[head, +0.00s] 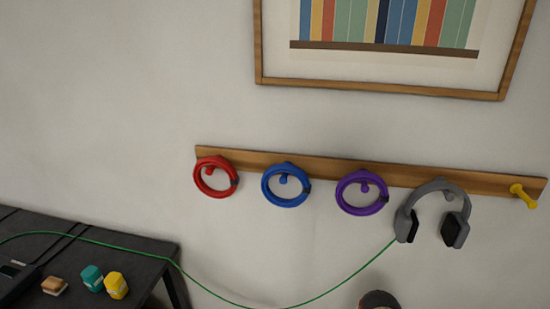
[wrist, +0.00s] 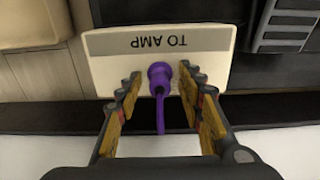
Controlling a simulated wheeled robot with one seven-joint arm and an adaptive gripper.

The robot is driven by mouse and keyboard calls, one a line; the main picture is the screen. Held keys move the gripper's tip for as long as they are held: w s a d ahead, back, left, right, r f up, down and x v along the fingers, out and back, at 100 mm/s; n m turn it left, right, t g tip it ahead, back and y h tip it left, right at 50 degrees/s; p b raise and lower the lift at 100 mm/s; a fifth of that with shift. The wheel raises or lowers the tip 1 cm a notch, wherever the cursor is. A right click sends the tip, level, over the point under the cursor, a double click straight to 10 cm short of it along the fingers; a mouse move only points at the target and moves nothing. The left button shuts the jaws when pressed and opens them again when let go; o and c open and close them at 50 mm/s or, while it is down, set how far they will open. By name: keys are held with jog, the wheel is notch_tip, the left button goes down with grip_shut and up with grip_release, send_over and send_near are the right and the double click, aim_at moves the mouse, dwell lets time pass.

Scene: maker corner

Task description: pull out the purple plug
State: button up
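The purple plug (wrist: 159,78) sits in a cream panel (wrist: 108,48) whose label "TO AMP" appears upside down in the wrist view. A purple cable (wrist: 160,118) runs from the plug toward the bottom of that view. My gripper (wrist: 161,88) is open, with one yellow-padded finger on each side of the plug and a visible gap on both sides. The plug's tip and socket are hidden.
A wall rail (head: 325,167) holds red (head: 215,195), blue (head: 286,203) and purple (head: 361,208) cable coils and grey headphones (head: 437,187). A dark table (head: 130,255) with small items stands lower left; a green cable (head: 335,287) hangs across. Dark equipment (wrist: 275,70) flanks the panel.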

jog(key=shift+c, duration=1.3)
grip_shut()
jog(key=shift+r, duration=0.2)
jog(key=shift+r+p, duration=1.85)
jog(key=shift+r, duration=0.95)
jog(key=shift+s, duration=0.1)
